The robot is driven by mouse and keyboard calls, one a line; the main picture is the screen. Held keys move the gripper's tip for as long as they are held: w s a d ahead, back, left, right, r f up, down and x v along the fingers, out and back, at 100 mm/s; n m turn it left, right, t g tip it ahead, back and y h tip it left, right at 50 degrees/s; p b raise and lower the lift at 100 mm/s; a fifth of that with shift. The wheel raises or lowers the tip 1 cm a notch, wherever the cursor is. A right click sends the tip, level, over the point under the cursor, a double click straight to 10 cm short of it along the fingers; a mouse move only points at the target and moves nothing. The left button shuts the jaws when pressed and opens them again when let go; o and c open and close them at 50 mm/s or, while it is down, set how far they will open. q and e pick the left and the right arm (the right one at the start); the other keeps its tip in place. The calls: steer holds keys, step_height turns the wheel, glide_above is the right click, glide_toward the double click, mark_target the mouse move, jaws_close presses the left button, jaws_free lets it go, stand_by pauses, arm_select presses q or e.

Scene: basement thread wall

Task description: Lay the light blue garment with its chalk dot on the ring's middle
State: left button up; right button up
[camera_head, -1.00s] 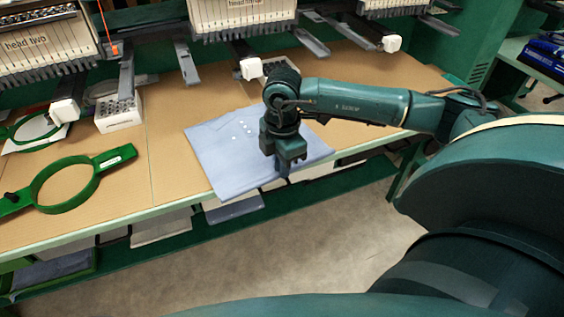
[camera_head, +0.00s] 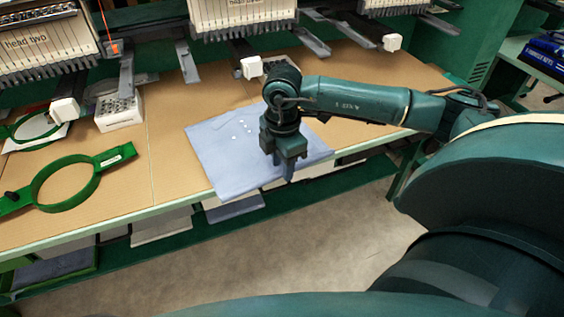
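The light blue garment (camera_head: 222,162) lies folded flat on the tan table, its near corner at the front edge. Several small white dots show on its upper middle; I cannot tell which is the chalk dot. My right gripper (camera_head: 288,174) points down over the garment's right part, near its front edge. Its fingers look close together, but I cannot tell whether they are shut or touch the cloth. A green ring (camera_head: 92,183) with two side arms lies on the table at the left, empty, with bare table inside it. My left gripper is not in view.
A second green ring (camera_head: 22,131) with white material lies at the far left. A white box (camera_head: 118,113) stands behind the first ring. Embroidery machine heads (camera_head: 235,14) overhang the table's back. The table (camera_head: 170,160) between ring and garment is clear.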

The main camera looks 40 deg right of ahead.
step_height(320, 180, up, 13)
stand_by(0.3)
